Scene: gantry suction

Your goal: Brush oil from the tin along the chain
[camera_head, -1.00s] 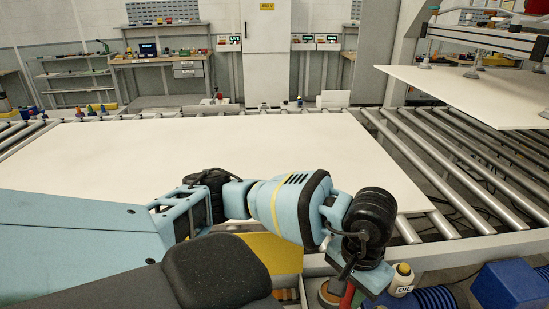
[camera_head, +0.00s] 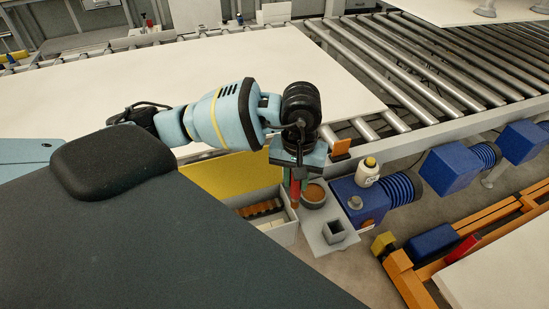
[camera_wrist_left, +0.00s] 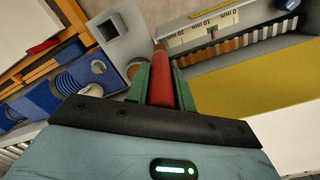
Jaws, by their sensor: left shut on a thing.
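My left gripper (camera_head: 297,172) is shut on a red-handled brush (camera_head: 295,192), which points down; its green fingers (camera_wrist_left: 161,88) clasp the red handle in the left wrist view. The tin (camera_head: 313,194), round and dark-rimmed with brown contents, is just right of the brush and partly hidden. I cannot tell whether the bristles touch it. The chain (camera_head: 262,209) lies in a grey trough left of the brush, brown along part of its length; it also shows in the left wrist view (camera_wrist_left: 240,40). My right gripper is not in view.
A grey square holder (camera_head: 334,232) stands in front of the tin. A yellow panel (camera_head: 228,176) rises behind the chain. A white board (camera_head: 170,85) lies on rollers beyond.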

